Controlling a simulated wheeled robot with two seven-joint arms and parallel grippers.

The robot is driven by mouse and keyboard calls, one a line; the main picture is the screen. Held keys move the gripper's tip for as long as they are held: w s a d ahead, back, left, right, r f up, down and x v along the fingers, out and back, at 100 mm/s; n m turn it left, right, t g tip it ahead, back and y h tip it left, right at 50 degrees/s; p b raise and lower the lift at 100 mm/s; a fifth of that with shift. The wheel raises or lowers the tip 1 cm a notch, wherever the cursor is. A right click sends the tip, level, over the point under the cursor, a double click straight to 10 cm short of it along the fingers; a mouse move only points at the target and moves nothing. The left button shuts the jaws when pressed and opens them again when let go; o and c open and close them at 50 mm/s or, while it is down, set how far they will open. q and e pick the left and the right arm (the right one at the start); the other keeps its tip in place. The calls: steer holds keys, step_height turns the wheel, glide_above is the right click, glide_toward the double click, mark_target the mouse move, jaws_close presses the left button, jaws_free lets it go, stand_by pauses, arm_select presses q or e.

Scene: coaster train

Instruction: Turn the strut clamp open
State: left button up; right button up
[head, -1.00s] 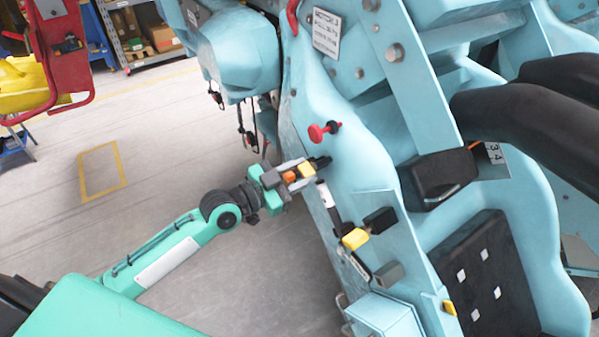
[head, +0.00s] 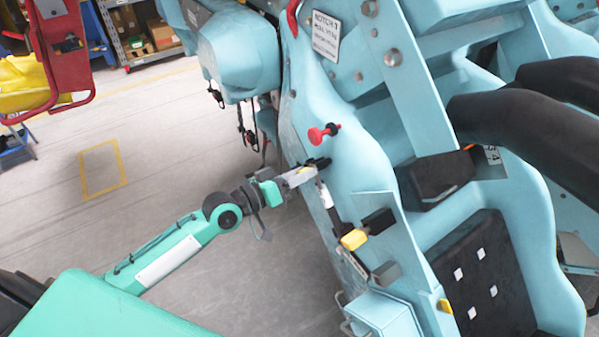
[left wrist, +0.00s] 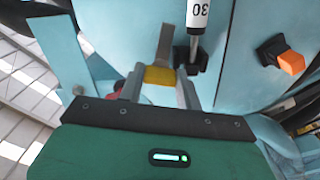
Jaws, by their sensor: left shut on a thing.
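The strut (head: 326,196) is a thin rod with a white sleeve along the pale blue car side. In the left wrist view its white sleeve (left wrist: 198,14) is marked 30. The strut clamp is a black block (head: 318,164) at the rod's upper end; it also shows in the left wrist view (left wrist: 190,58), with a yellow piece (left wrist: 159,76) beside it. My left gripper (head: 303,175) is shut on that yellow piece, between its two fingers. The fingers hide part of the clamp in the head view. My right gripper is not in view.
A red knob (head: 317,134) sticks out just above the clamp. Thick dark padded bars (head: 545,112) are at right.

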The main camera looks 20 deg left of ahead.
arm_select(q)
steer(key=shift+n, duration=1)
steer(key=o, duration=1)
steer(key=shift+b+v, duration=3.25)
steer(key=shift+v, duration=3.6)
